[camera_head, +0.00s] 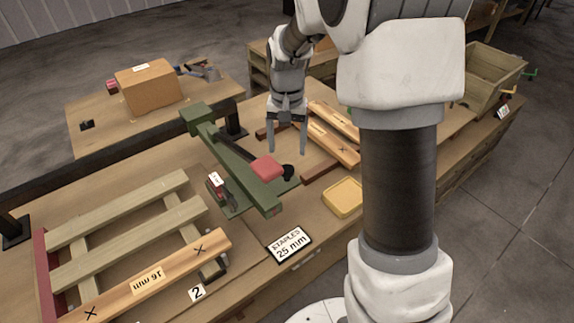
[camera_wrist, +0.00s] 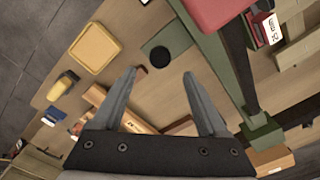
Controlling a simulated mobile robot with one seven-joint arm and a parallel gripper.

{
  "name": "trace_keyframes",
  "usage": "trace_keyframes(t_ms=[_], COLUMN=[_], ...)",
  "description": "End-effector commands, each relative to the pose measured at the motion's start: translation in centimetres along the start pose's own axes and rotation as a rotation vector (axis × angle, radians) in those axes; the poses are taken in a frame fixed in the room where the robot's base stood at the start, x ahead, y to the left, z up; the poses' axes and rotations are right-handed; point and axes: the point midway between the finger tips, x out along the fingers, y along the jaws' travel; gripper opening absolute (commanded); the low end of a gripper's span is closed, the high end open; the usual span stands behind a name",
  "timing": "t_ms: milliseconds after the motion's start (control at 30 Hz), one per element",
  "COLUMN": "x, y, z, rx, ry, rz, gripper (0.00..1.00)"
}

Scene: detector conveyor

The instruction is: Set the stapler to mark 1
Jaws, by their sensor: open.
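A long green tool with a red pad (camera_head: 268,168), which looks like the stapler (camera_head: 240,165), lies across the bench in the head view. A round black knob (camera_head: 288,172) sits on its green base plate; the knob also shows in the wrist view (camera_wrist: 160,56). The stapler's green bar (camera_wrist: 216,62) runs down the right of the wrist view. My gripper (camera_head: 288,150) points down, open and empty, above the bench behind the knob and apart from it. Its fingers show in the wrist view (camera_wrist: 159,74). I cannot make out a mark 1.
A slatted wooden frame (camera_head: 72,248) with a "2" label (camera_head: 197,293) lies at the left. A yellow tray (camera_head: 343,197) and a "25 mm" sign (camera_head: 290,244) are near the front edge. Boards (camera_head: 332,140) lie behind the gripper; a cardboard box (camera_head: 148,87) stands at the back.

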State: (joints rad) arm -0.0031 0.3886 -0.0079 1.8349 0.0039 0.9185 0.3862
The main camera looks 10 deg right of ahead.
Motion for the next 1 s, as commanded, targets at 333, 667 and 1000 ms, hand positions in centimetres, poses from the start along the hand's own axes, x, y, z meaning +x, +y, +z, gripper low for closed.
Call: trace_keyframes(t_ms=[333,667,1000], x=[6.2,7.3,7.2], y=[0.0,0.0,0.0], z=[0.0,0.0,0.0], rx=[0.000,0.000,0.000], ry=[-0.001,0.001,0.001], rz=[0.001,0.000,0.000], gripper=[0.76,0.76,0.36])
